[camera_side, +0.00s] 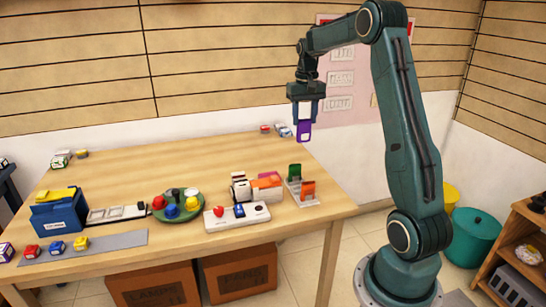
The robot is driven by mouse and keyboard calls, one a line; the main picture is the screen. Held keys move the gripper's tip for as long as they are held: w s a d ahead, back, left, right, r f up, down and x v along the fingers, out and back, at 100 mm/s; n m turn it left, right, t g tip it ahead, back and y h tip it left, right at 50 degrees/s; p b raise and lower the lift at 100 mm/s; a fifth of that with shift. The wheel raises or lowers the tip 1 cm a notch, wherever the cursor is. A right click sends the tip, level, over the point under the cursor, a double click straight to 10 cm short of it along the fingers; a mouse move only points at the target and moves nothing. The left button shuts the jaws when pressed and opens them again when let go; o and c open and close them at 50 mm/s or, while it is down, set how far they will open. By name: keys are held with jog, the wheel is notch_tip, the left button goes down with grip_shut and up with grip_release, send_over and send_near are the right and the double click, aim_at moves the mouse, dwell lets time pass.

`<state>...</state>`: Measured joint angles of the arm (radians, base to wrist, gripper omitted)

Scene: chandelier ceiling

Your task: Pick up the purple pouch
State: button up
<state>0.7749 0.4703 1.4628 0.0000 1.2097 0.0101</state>
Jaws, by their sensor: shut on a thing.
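My gripper (305,112) is at the upper middle of the side view, pointing down. It is shut on the purple pouch (304,131), which has a pale upper part between the fingers. The pouch hangs upright in the air, above the right back part of the wooden table (200,155). Its lower end is clear of the tabletop as far as this view shows.
Small items (283,130) lie at the table's back right edge, behind the pouch. A green tray (178,207) of coloured pieces, a white board (237,217) and a stand with green and orange cards (301,188) occupy the front. The table's middle is clear.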

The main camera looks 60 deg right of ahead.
jog(key=shift+r, duration=0.2)
dwell(0.5)
jog(key=shift+w+a+f, duration=0.1)
jog(key=shift+w+f, duration=0.15)
jog(key=shift+w, duration=0.2)
jog(key=w+a+f, duration=0.5)
jog(key=w+f, duration=0.1)
jog(key=w, duration=0.3)
jog(key=w+a+f, duration=0.5)
jog(key=w, duration=0.3)
jog(key=shift+w+f, duration=0.35)
jog(key=shift+w, duration=0.05)
jog(key=shift+f, duration=0.15)
jog(key=shift+f, duration=2.25)
jog(key=shift+f, duration=1.15)
dwell(0.5)
